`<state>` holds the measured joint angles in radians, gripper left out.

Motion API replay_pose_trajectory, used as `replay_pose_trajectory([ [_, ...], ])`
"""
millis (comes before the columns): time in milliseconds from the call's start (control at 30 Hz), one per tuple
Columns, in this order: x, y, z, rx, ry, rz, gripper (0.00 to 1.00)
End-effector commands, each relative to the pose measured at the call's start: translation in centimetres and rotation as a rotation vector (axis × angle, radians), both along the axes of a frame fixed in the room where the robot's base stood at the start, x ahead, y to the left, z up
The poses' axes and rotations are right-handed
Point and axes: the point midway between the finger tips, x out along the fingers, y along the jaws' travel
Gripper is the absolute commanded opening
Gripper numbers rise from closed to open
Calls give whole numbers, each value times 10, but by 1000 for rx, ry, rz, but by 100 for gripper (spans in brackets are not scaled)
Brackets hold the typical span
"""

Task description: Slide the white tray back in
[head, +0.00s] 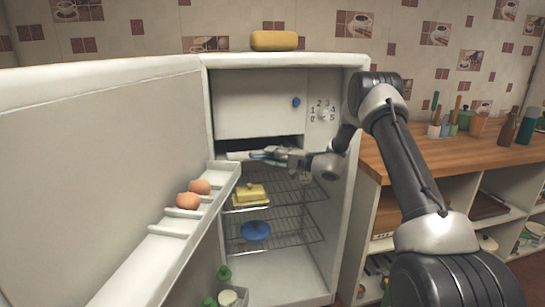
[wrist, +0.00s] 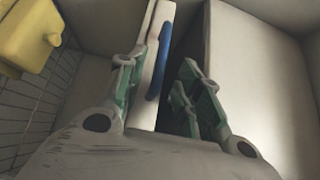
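The white tray (head: 236,155) sits just under the freezer compartment inside the open fridge, with a dark gap above it. In the wrist view the tray's pale front edge (wrist: 150,62) carries a blue handle (wrist: 163,55). My gripper (head: 258,154) is at the tray's front, and its fingers (wrist: 158,66) are spread. The handle shows between the fingers, with clear space on the right finger's side. The left finger is close beside the tray edge; I cannot tell whether it touches. The gripper partly hides the tray in the head view.
The fridge door (head: 95,160) stands open at the left, with eggs (head: 188,201) on its rack. The shut freezer flap (head: 255,105) is above. A yellow butter dish (head: 251,194) and blue dish (head: 255,231) stand on wire shelves below. A wooden counter (head: 440,156) is right.

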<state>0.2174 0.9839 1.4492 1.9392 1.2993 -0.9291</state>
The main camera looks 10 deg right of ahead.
Motion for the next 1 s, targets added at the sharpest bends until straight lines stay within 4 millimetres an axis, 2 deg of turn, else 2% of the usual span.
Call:
replay_pose_trajectory([
  [167,-11,-16,-1,0,1,-3,35],
  [500,-57,-74,-2,0,0,-3,35],
  [767,-73,-93,-3,22,29,-1,35],
  [867,-83,-93,-19,37,153,25,35],
  [1000,-129,-84,-63,9,374,112,35],
])
